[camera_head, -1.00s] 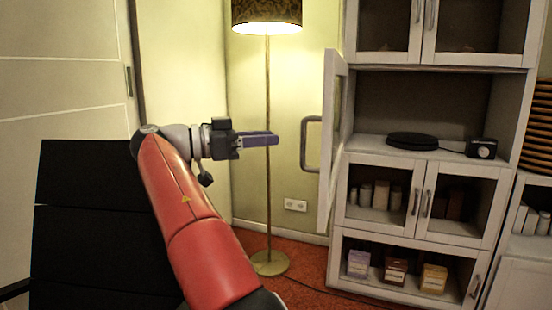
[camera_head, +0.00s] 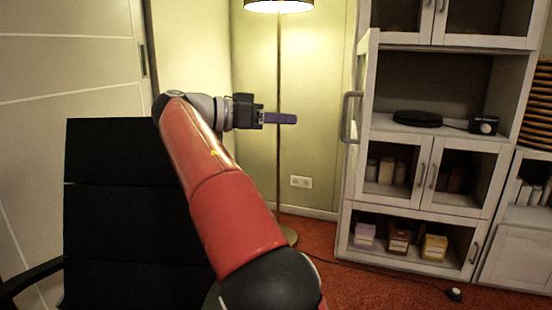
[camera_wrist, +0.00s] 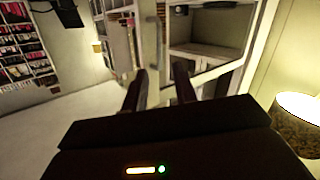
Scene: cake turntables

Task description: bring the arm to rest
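My gripper (camera_head: 294,118) is at the end of my red arm, held out level in the air to the right, in front of the pale wall and the floor lamp's pole. In the head view its fingers overlap in side view. In the wrist view the two dark fingers of my gripper (camera_wrist: 160,82) stand apart with nothing between them. The gripper is open and empty. In the head picture it lies left of the open glass door (camera_head: 359,90) of the white cabinet (camera_head: 356,228), with a visible gap between.
The door's handle (camera_head: 350,117) sticks out towards the gripper side. A black disc (camera_head: 418,118) and a small dark box (camera_head: 484,124) sit on the open shelf. A black chair (camera_head: 120,210) stands at left, behind my arm. The lamp (camera_head: 279,60) stands behind the gripper.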

